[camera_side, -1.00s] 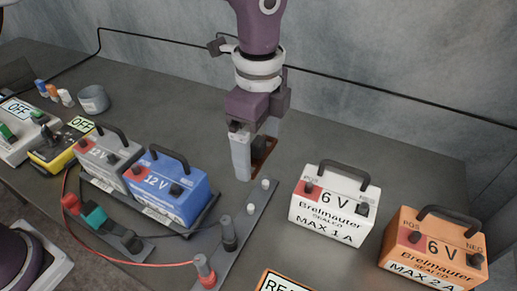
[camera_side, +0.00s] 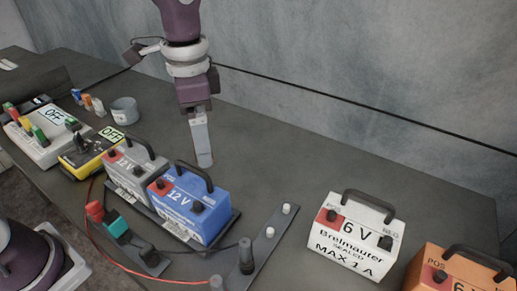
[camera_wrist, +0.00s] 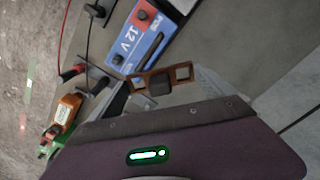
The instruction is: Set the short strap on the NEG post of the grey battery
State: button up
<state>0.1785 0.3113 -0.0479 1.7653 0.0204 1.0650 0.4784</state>
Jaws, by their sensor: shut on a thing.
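The grey battery (camera_side: 133,181) stands on a dark tray at left of centre, with a red patch at its POS post and a dark NEG post (camera_side: 137,171) near its right end. The blue 12 V battery (camera_side: 188,215) stands against its right side and also shows in the wrist view (camera_wrist: 128,48). My gripper (camera_side: 203,160) is upright above the table behind the blue battery. In the wrist view it is shut on the short strap (camera_wrist: 183,73), a copper-brown bar with a hole near its end and a black middle grip. The strap is hidden in the side view.
A white 6 V battery (camera_side: 352,243) and an orange one (camera_side: 455,275) stand at right. A dark bar with white pegs (camera_side: 262,240) lies in front. A grey cup (camera_side: 124,110) and switch boxes (camera_side: 43,140) are at left. The table behind the batteries is clear.

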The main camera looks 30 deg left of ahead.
jog(key=s+a+n, duration=0.7)
jog(key=a+n, duration=0.1)
jog(key=a, duration=0.1)
jog(key=shift+s+f, duration=0.2)
jog(key=shift+s, duration=0.2)
jog(key=shift+f, duration=2.05)
jog(key=shift+f, duration=1.35)
jog(key=o, duration=1.1)
jog(key=shift+o, duration=0.2)
jog(key=shift+r, duration=0.1)
